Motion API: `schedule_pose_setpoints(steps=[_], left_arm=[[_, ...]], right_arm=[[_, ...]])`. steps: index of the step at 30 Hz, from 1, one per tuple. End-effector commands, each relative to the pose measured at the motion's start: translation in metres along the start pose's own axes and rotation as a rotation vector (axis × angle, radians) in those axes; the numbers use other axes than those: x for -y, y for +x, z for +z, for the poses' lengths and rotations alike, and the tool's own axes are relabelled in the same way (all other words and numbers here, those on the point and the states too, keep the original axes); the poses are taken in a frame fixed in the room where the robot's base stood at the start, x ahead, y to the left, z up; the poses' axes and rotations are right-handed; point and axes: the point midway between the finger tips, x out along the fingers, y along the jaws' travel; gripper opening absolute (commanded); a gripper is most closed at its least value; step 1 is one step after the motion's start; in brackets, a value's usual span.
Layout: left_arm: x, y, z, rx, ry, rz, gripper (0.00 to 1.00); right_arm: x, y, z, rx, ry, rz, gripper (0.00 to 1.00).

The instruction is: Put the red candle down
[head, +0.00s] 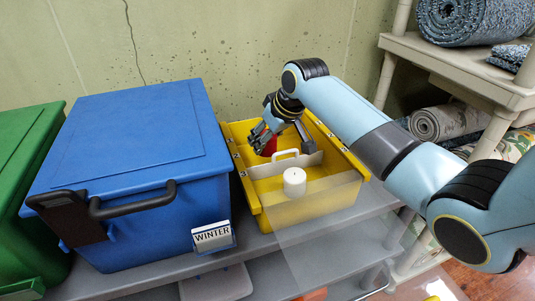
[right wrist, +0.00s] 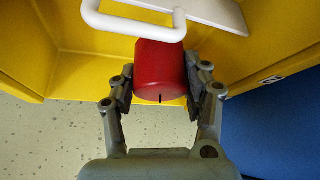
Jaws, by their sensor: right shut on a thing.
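The red candle (head: 269,147) is in the far compartment of the yellow box (head: 252,196), behind the white divider with its handle (head: 287,153). My right gripper (head: 268,135) reaches down into that compartment and is shut on the candle. In the right wrist view the red candle (right wrist: 160,72) sits between the two fingers of the gripper (right wrist: 160,92), with the white handle crossing in front of part of it. Whether its base touches the box floor is hidden. My left gripper is not in view.
A white candle (head: 294,181) shows in the near compartment. A clear sheet (head: 318,215) overlaps the box's front. A blue bin (head: 140,150) labelled WINTER stands close on the left, with a green bin (head: 25,150) beyond. Shelving with rolled rugs (head: 455,20) is at right.

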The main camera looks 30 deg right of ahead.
Motion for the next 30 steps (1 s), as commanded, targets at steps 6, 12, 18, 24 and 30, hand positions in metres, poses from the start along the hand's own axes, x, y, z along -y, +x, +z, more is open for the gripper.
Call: schedule_pose_setpoints(steps=[6,12,18,24,30], left_arm=[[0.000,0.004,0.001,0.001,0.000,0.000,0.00],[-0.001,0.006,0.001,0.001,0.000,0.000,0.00],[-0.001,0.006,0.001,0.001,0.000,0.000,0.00],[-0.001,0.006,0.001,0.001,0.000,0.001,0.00],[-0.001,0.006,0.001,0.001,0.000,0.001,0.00]], right_arm=[[0.000,0.021,0.013,0.002,0.000,0.000,0.13],[0.000,0.035,0.020,-0.001,-0.001,0.001,0.13],[0.000,0.035,0.020,-0.001,-0.001,0.001,0.13],[0.000,0.037,0.021,0.000,-0.001,0.000,0.64],[0.000,0.037,0.021,0.000,-0.001,0.000,0.71]])
